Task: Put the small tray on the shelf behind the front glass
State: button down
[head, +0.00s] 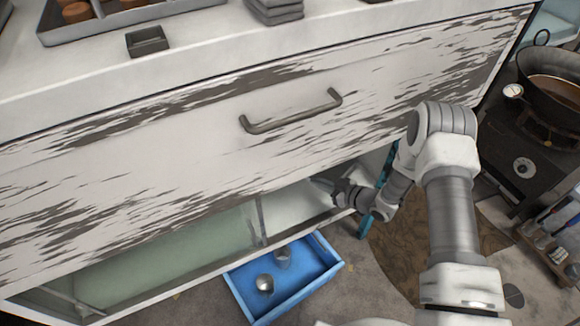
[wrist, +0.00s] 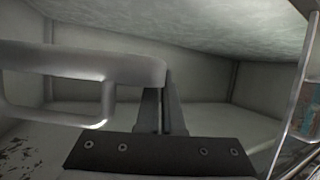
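A small dark grey tray (head: 147,41) sits on the white counter top, upper left in the head view. Below the drawer front is a low shelf; a greenish glass pane (head: 175,255) covers its left part. The shelf's right part (head: 293,203) looks open. My gripper (head: 320,183) is at this right part, away from the small tray. In the wrist view its two dark fingers (wrist: 163,112) are close together, with nothing clearly held between them. A grey loop (wrist: 85,62) overlaps the fingertips; I cannot tell whether it touches them.
A blue tray (head: 309,290) with two small metal vessels lies on the floor below the shelf. The drawer front carries a grey handle (head: 290,113). A larger tray (head: 115,21) with brown pieces stands on the counter. A dark stove with a pan (head: 553,92) is at right.

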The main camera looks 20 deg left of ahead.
jog(key=b, duration=0.3)
send_over(282, 206)
notch_tip(282, 206, down, 7)
jog(key=shift+r, duration=0.1)
jog(key=shift+s+f+b, duration=0.1)
jog(key=shift+f+b, duration=0.9)
jog(key=shift+f, duration=1.05)
jog(key=shift+f, duration=0.2)
jog(key=c, duration=1.1)
grip_release()
jog(key=shift+o, duration=0.2)
